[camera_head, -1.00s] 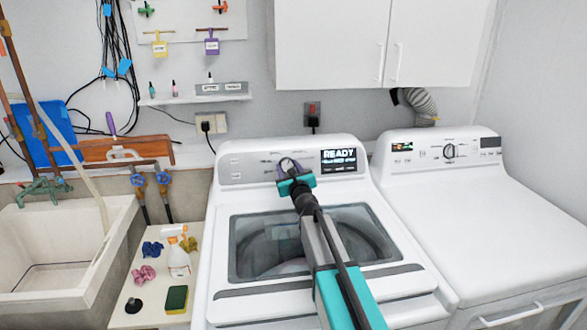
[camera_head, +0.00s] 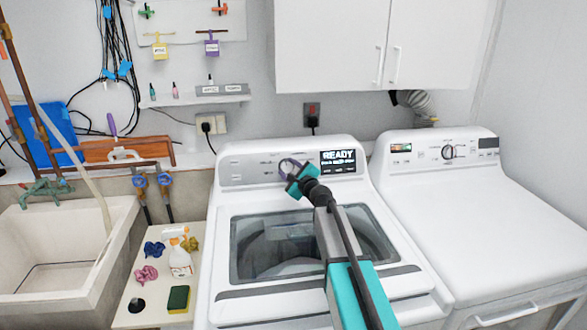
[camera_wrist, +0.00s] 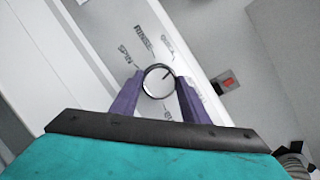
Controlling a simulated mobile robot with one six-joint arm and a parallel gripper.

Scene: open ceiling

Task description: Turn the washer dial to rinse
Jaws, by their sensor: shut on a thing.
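The washer (camera_head: 232,262) is a white top-loader with a dark glass lid and a rear control panel. Its display (camera_head: 338,161) reads "READY". In the wrist view the washer dial (camera_wrist: 158,82) is a round silver knob with a dark rim and a dark pointer line toward its upper right. Labels around it include "RINSE" (camera_wrist: 143,36) above it and "SPIN" at upper left. My gripper (camera_wrist: 156,84) has purple fingers on both sides of the dial and is shut on it. In the head view my gripper (camera_head: 290,170) hides most of the dial.
A dryer (camera_head: 490,215) with its own dial stands to the right. A utility sink (camera_head: 65,250) is at left. A small table (camera_head: 150,318) between sink and washer holds a spray bottle, cloths and a sponge. White cabinets (camera_head: 372,45) hang above.

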